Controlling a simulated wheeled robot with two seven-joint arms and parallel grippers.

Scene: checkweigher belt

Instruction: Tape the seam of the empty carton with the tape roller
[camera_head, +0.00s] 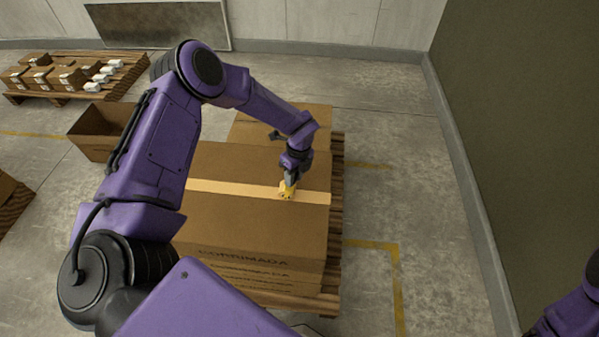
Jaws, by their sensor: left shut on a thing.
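A large closed brown carton (262,222) sits on a wooden pallet in the middle of the view. A pale tape strip (235,191) runs across its top from left to right, partly hidden behind my left arm. My left gripper (290,180) is shut on a small yellow tape roller (287,190), which is at the strip near the carton's right side. I cannot tell whether the roller touches the carton. My right gripper is out of view; only part of my right arm shows at the lower right.
Another carton (311,117) stands behind on the pallet (337,180). An open carton (96,128) is on the floor at left. A far pallet (130,80) holds small boxes. Free floor lies between the pallet and the right wall (520,130).

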